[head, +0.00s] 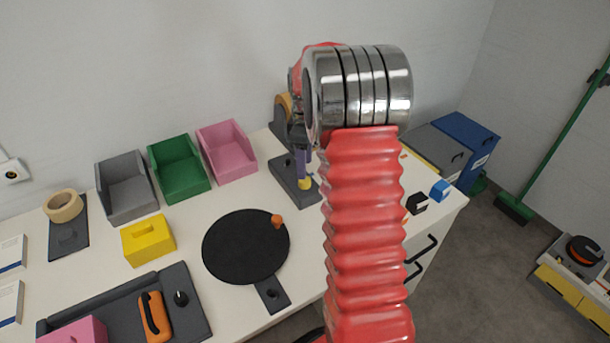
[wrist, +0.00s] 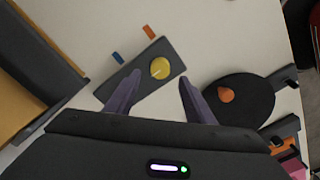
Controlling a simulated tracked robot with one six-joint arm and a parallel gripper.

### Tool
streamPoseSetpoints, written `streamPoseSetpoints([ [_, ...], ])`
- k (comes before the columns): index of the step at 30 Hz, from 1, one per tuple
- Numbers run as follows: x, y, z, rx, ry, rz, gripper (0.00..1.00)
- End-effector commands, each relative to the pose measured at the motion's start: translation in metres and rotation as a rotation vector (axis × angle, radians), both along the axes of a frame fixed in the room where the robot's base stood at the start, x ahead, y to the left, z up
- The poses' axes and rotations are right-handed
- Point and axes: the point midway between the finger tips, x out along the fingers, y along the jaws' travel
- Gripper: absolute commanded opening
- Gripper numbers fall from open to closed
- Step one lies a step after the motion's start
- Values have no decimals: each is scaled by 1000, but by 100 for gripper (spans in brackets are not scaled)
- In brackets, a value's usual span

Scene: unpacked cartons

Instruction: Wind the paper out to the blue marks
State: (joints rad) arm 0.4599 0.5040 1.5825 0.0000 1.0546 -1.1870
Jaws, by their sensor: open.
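A dark grey base (wrist: 122,90) with a round yellow knob (wrist: 160,68) lies on the white table. A blue mark (wrist: 118,58) and an orange-red mark (wrist: 148,32) sit on the table beside it. A tan surface with a dark edge (wrist: 28,78) fills the left of the wrist view; I cannot tell whether it is the paper. My gripper (wrist: 160,82) is open, its purple fingers reaching either side of the knob. In the head view, my gripper (head: 301,166) is just above the base (head: 287,184); my red arm hides the ground right of it.
A black disc (head: 240,245) with an orange peg stands near the front. Grey, green and pink bins (head: 228,155), a yellow box (head: 148,243) and an orange handset (head: 154,317) are left. Black and blue blocks (head: 440,190) lie near the right edge.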

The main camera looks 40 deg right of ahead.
Motion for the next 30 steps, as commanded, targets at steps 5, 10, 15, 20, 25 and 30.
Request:
streamPoseSetpoints([
  [5,-1,1,-28,2,3,0,49],
  [10,0,1,-47,1,2,1,49],
  [15,0,1,-54,1,1,1,49],
  [20,0,1,-54,0,0,1,49],
  [25,0,1,-54,0,0,1,43],
  [30,0,1,-54,0,0,1,31],
])
